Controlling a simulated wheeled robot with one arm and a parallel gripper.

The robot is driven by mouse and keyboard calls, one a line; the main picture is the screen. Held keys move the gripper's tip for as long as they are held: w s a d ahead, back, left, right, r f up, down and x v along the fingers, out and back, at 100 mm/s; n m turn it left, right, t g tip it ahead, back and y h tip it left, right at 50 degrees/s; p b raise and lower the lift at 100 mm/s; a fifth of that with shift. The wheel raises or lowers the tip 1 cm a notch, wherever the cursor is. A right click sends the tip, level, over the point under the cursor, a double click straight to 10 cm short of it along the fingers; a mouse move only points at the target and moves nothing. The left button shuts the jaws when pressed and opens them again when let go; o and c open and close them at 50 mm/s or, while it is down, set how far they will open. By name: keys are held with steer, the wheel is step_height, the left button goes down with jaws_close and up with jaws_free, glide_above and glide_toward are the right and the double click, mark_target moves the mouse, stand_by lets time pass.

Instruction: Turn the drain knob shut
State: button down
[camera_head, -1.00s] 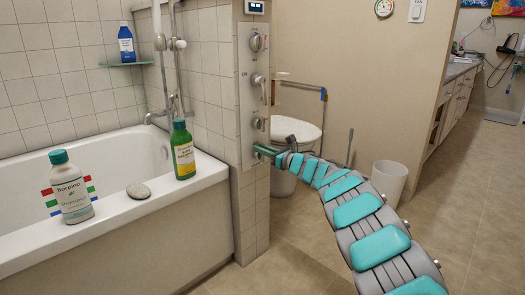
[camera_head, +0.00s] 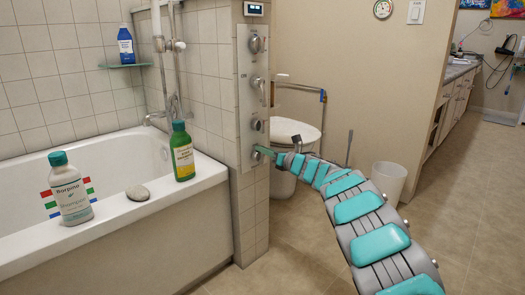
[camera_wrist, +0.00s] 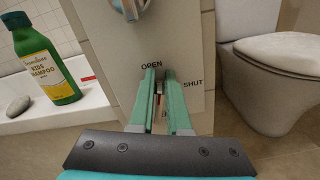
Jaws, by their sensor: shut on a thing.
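The drain knob is low on the grey control panel (camera_head: 247,98) at the end of the tiled wall. In the wrist view, a thin part of the drain knob (camera_wrist: 160,88) shows between the two green fingers, which hide most of it. The printed word OPEN (camera_wrist: 152,65) is just above the fingertips, and SHUT (camera_wrist: 192,84) is to their right. My gripper (camera_head: 262,151) reaches the panel from the right and is shut on the knob; it also shows in the wrist view (camera_wrist: 163,80). Which mark the knob points at is hard to tell.
Other controls sit above on the panel: a top knob (camera_head: 257,43) and a lever (camera_head: 260,90). The bathtub (camera_head: 130,214) is left, with a green shampoo bottle (camera_head: 183,158) on its rim. A toilet (camera_head: 294,132) and white bin (camera_head: 388,180) stand behind my arm.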

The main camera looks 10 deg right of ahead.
mark_target(264, 157)
steer(key=shift+w+d+f+m+p, duration=0.1)
steer(key=shift+f+m+p, duration=0.5)
steer(key=shift+m+p, duration=1.2)
steer(key=shift+w+d+f+m+p, duration=0.15)
steer(key=shift+f+m+p, duration=0.45)
steer(key=shift+m, duration=2.35)
steer(key=shift+w+f+m+p, duration=0.1)
steer(key=shift+f+m+p, duration=0.45)
steer(key=shift+m+p, duration=1.3)
steer(key=shift+a+m+b, duration=0.1)
steer(key=shift+m+b, duration=0.4)
steer(key=shift+m, duration=0.1)
steer(key=c, duration=0.9)
jaws_free()
steer(key=shift+a+r, duration=0.1)
steer(key=shift+w+d+r, duration=0.1)
steer(key=shift+d+r, duration=0.1)
steer(key=shift+d, duration=0.45)
steer(key=shift+v, duration=3.85)
